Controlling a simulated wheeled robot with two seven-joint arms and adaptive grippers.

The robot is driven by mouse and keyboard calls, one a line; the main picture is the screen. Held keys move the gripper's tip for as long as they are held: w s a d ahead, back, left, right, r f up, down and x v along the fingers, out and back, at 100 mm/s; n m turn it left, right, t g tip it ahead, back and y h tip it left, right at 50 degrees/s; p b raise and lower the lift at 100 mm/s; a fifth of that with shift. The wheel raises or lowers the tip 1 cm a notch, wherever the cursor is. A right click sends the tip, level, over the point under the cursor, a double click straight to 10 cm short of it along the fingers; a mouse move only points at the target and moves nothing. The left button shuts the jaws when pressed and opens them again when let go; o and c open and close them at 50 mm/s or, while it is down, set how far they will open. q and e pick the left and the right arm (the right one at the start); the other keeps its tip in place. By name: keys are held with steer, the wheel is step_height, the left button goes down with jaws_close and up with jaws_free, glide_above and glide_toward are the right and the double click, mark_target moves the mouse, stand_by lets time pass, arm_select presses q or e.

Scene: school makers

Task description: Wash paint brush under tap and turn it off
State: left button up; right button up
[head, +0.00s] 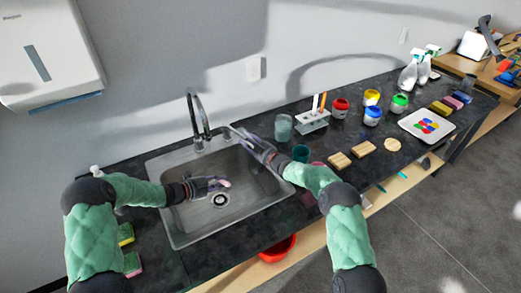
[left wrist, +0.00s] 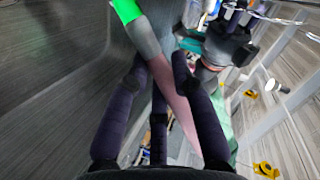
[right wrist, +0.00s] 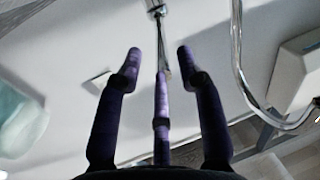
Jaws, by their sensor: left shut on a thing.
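The paint brush (left wrist: 176,100) has a bright green tip, a grey ferrule and a pink handle. It lies between the fingers of my left gripper (left wrist: 160,75), which is shut on its handle. In the head view my left gripper (head: 215,184) is low over the sink (head: 180,221), with the brush mostly hidden. The chrome tap (head: 198,118) stands at the sink's back edge; I cannot tell if water runs. My right gripper (head: 247,138) is open to the right of the tap. In the right wrist view a thin chrome tap lever (right wrist: 160,28) points between its spread fingers (right wrist: 159,62).
Right of the sink stand a cup (head: 283,127), a brush holder (head: 312,121), several paint jars (head: 340,107) and a white tray (head: 412,119). Sponges (head: 132,264) lie left of the sink. A red bowl (head: 277,250) is below the counter. A paper dispenser (head: 45,50) hangs on the wall.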

steer(key=v, duration=0.8)
steer(key=shift+s+d, duration=0.2)
steer(key=c, duration=0.6)
steer(key=shift+s+a, duration=0.1)
steer(key=shift+a, duration=0.05)
jaws_close()
steer(key=s+a+f+n+t+h, duration=0.25)
steer(key=s+a+n, duration=0.4)
steer(key=n, duration=0.85)
steer(key=w+a+r, duration=0.1)
steer(key=w+a, duration=0.2)
steer(key=w, duration=0.8)
steer(key=shift+w+a+t, duration=0.3)
steer(key=shift+t, duration=0.15)
